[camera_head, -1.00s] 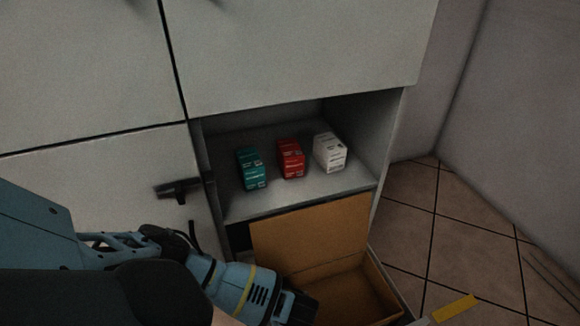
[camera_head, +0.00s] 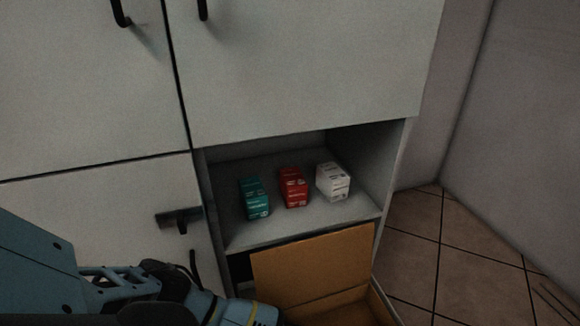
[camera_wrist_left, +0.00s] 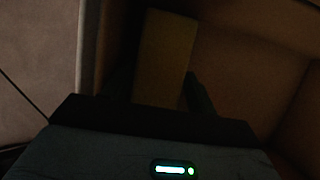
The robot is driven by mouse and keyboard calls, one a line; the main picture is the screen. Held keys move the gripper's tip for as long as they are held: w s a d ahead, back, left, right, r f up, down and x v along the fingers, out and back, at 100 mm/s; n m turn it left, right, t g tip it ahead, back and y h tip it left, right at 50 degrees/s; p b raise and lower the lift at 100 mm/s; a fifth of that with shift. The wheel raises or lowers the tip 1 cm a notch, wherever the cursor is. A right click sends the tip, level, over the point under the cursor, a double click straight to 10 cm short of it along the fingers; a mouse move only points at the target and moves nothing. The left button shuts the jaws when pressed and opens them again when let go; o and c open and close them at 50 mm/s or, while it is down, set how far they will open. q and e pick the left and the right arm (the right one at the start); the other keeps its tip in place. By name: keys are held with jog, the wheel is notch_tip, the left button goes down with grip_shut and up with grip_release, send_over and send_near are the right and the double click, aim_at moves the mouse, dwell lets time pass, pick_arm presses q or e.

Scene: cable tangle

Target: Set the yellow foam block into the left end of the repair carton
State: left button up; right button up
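The repair carton (camera_head: 312,268) is the open brown box below the shelf, its flap standing up; the picture's lower edge cuts off most of its inside. In the dark left wrist view a dull yellowish block (camera_wrist_left: 163,55), seemingly the yellow foam block, stands between the two fingers of my left gripper (camera_wrist_left: 158,92). The fingers lie along both its sides and appear closed on it. Brown carton walls (camera_wrist_left: 245,60) show to the right. In the head view my left arm reaches the carton's left side, its fingertips out of frame. My right gripper is in neither view.
A shelf above the carton holds a teal box (camera_head: 255,199), a red box (camera_head: 293,188) and a white box (camera_head: 333,182). A cabinet door with a dark handle (camera_head: 180,219) is at left.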

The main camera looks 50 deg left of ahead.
pick_arm(q)
jog(key=shift+r, duration=0.1)
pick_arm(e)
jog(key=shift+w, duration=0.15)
pick_arm(q)
jog(key=shift+r, duration=0.3)
jog(key=p+v, duration=0.6)
jog(key=v, duration=0.6)
jog(key=shift+r+p, duration=0.15)
jog(key=shift+p, duration=0.2)
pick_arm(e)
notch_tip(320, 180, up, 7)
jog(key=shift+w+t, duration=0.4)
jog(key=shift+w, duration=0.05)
